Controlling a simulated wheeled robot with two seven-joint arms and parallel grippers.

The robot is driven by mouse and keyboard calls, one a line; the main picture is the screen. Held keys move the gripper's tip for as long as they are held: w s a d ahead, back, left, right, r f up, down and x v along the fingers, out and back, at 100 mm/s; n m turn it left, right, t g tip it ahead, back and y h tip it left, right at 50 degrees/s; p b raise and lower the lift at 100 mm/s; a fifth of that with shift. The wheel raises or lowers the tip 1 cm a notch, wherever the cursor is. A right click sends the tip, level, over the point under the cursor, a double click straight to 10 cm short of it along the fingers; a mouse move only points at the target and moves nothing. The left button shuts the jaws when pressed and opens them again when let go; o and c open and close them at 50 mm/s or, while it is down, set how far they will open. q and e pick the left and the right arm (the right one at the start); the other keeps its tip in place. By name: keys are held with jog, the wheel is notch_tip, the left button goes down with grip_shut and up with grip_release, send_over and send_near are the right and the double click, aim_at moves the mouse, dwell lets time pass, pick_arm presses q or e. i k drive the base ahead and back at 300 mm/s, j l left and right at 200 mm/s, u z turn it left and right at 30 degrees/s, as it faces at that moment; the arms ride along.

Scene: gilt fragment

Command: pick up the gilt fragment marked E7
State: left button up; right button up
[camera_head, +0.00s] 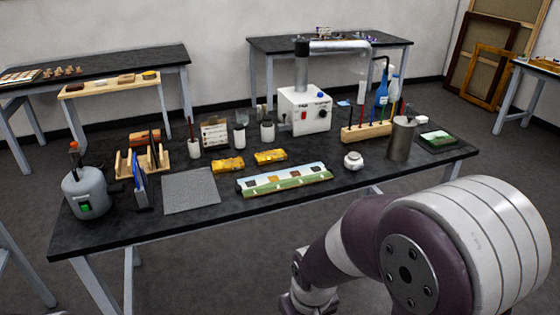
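Two gold-yellow fragments lie on the black worktable (120,226). One gilt fragment (227,164) lies just right of the grey mat, and the other gilt fragment (270,156) lies a little farther back to its right. They are apart from each other. Any marking on them is too small to read, so I cannot tell which is E7. My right arm fills the lower right of the view, but its gripper is out of frame. My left gripper is not in view either.
A white pot (353,161) and metal cylinder (401,139) stand right. The table's front edge is mostly clear.

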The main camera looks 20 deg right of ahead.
aim_at(222, 166)
jog(key=i+l, duration=0.2)
jog(key=i, duration=0.3)
jog(key=i+l, duration=0.2)
jog(key=i, duration=0.25)
jog(key=i+l, duration=0.25)
jog(key=i, duration=0.25)
